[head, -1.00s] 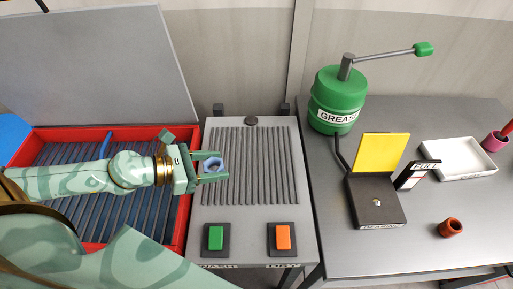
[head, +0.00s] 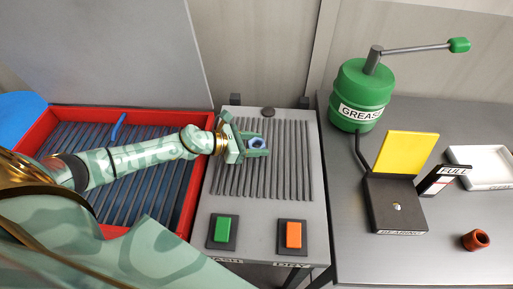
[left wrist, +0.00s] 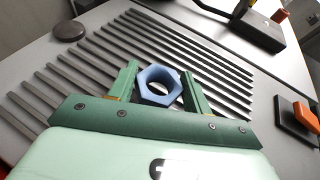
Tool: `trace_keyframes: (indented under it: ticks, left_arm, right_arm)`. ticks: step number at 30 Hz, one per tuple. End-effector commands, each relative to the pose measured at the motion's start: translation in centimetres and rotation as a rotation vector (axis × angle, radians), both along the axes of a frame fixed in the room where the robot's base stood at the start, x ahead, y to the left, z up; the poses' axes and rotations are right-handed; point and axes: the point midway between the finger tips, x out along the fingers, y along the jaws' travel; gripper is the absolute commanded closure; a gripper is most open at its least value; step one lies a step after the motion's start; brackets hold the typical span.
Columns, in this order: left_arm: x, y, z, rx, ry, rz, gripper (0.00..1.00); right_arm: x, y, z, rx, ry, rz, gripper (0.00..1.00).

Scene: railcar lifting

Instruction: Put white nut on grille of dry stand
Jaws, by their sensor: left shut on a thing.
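A pale blue-white hex nut (head: 257,142) is between the fingers of my left gripper (head: 256,145), over the ribbed grille (head: 290,165) of the dry stand. In the left wrist view the nut (left wrist: 160,86) sits between the two green fingers (left wrist: 160,88), with its hole facing up, and the grille ribs (left wrist: 215,75) lie beneath and beyond it. The left gripper is shut on it. I cannot tell whether the nut touches the ribs. My right gripper is not in view.
A green button (head: 222,229) and an orange button (head: 293,235) are at the stand's front. A red-rimmed wash tray (head: 190,200) is at left. On the right table (head: 350,240) are a green grease pot (head: 362,95), a bearing box with yellow lid (head: 405,155) and a white tray (head: 487,180).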

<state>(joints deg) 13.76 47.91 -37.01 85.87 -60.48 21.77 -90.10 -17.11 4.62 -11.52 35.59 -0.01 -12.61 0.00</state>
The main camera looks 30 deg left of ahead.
Motion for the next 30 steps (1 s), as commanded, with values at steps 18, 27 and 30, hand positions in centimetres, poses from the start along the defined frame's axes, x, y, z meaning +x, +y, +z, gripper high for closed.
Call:
trace_keyframes:
  ticks: [18, 27, 30]
  left_arm:
    - [0.02, 0.04, -1.51, 0.0, -0.002, 0.001, 0.29]
    - [0.03, 0.04, -1.21, 0.0, -0.002, 0.001, 0.29]
    - [-0.56, 0.59, -0.92, 0.002, 0.0, 0.001, 0.29]
  right_arm:
    - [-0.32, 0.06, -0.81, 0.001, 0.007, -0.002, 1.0]
    - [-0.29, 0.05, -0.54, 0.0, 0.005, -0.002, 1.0]
    - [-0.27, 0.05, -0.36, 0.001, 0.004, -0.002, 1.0]
